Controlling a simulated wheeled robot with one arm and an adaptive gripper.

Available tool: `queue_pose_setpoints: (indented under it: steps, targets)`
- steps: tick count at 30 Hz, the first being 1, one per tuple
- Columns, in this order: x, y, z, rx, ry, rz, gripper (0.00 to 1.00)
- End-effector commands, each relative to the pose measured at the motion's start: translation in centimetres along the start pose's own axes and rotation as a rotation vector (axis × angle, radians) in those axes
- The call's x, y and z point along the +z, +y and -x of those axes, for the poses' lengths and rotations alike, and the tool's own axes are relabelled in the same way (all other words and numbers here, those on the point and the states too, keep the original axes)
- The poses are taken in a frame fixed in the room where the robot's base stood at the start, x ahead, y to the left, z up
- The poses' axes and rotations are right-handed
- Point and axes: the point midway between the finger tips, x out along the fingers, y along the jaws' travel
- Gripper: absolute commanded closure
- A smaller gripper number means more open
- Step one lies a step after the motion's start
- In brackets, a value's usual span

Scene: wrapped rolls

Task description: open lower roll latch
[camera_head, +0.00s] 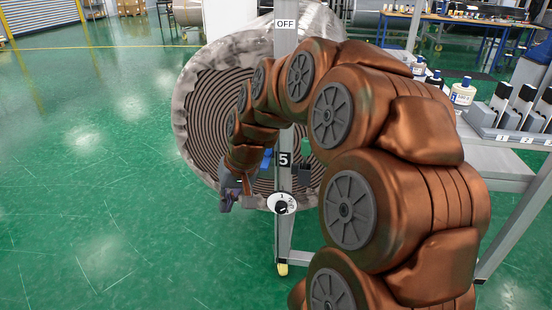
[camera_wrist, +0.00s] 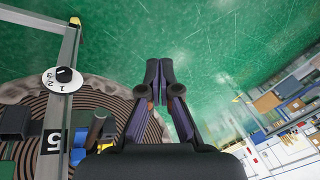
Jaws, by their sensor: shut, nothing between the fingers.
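A large wrapped roll (camera_head: 195,125) with brown rings on its end face stands behind a grey upright post (camera_head: 283,240). The roll also shows in the wrist view (camera_wrist: 35,105). The post carries a "5" label (camera_head: 284,159) and a white dial with a black knob (camera_head: 282,203); the dial also shows in the wrist view (camera_wrist: 63,80). A dark cylindrical handle (camera_wrist: 96,130) sits beside the post, near blue and green parts. I cannot tell which part is the lower latch. My gripper (camera_head: 228,203) is left of the post, in front of the roll's lower part. Its fingers (camera_wrist: 158,68) are together and empty.
A table (camera_head: 500,185) with bottles (camera_head: 462,92) and numbered holders (camera_head: 500,110) stands at the right. An "OFF" sign (camera_head: 286,24) is at the top of the post. The green floor (camera_head: 90,200) at the left is clear.

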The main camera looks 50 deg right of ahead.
Motion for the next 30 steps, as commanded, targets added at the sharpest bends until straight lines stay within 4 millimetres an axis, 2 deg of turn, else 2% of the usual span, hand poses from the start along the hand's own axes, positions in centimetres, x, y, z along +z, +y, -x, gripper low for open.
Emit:
queue_pose_setpoints:
  steps: [1, 3, 6, 9, 13, 16, 20, 26, 30]
  targets:
    - [-2.5, 2.2, 0.8, -0.013, 0.055, -0.055, 1.0]
    - [-5.6, 5.2, 2.0, -0.027, 0.132, -0.119, 1.0]
    - [-9.0, 9.9, 3.8, -0.036, 0.233, -0.208, 1.0]
    - [-11.2, 14.2, 5.5, -0.033, 0.319, -0.279, 1.0]
    - [-12.6, 18.4, 7.0, -0.027, 0.389, -0.343, 1.0]
    - [-13.1, 20.0, 7.7, -0.022, 0.418, -0.366, 1.0]
    - [-13.3, 20.5, 7.6, -0.02, 0.428, -0.373, 1.0]
    - [-14.0, 20.4, 6.0, -0.021, 0.426, -0.371, 1.0]
    - [-14.7, 20.5, 4.0, -0.023, 0.421, -0.372, 1.0]
